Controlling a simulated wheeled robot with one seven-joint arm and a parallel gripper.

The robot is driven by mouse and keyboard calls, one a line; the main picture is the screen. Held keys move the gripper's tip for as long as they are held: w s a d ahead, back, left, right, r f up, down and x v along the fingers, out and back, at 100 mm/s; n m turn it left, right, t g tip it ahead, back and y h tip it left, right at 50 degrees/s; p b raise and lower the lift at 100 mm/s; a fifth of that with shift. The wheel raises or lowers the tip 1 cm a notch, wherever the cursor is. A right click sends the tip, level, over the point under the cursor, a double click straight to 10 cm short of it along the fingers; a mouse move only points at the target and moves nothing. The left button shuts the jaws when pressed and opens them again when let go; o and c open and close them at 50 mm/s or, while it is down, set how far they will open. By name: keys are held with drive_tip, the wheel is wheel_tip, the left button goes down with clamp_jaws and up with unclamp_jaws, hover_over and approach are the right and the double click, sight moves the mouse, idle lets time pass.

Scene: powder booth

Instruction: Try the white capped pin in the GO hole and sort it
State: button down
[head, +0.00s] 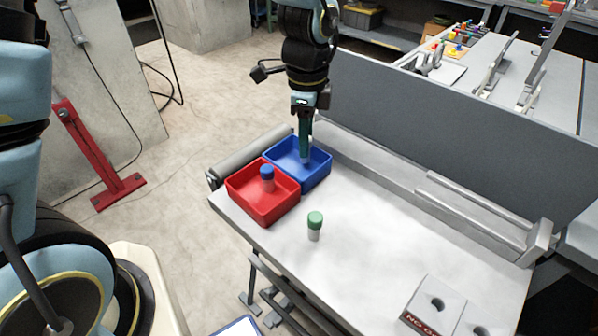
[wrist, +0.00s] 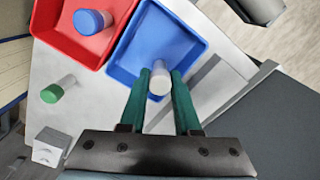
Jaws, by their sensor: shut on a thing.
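My gripper (wrist: 160,82) is shut on the white capped pin (wrist: 160,79), whose pale round cap shows between the green fingers. In the head view my gripper (head: 306,150) points down at the blue tray (head: 318,178), and the pin is mostly hidden by the fingers. The wrist view also shows the pin over the blue tray (wrist: 190,40); I cannot tell if it touches the tray floor. The gauge block (head: 432,303) with a NO GO label and round holes stands at the bottom right of the head view, cut off by the frame edge.
A red tray (head: 250,208) adjoins the blue one and holds a blue capped pin (head: 267,178). A green capped pin (head: 315,226) stands on the bench between trays and block. A grey panel (head: 440,150) rises along the bench's back.

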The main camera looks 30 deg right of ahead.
drive_tip(key=shift+f, duration=0.1)
drive_tip(key=c, duration=0.5)
unclamp_jaws()
drive_tip(key=shift+c, duration=0.2)
wheel_tip(320, 180, up, 11)
drive_tip(key=b, duration=0.1)
drive_tip(key=shift+b, duration=0.35)
drive_tip(key=shift+f, duration=0.1)
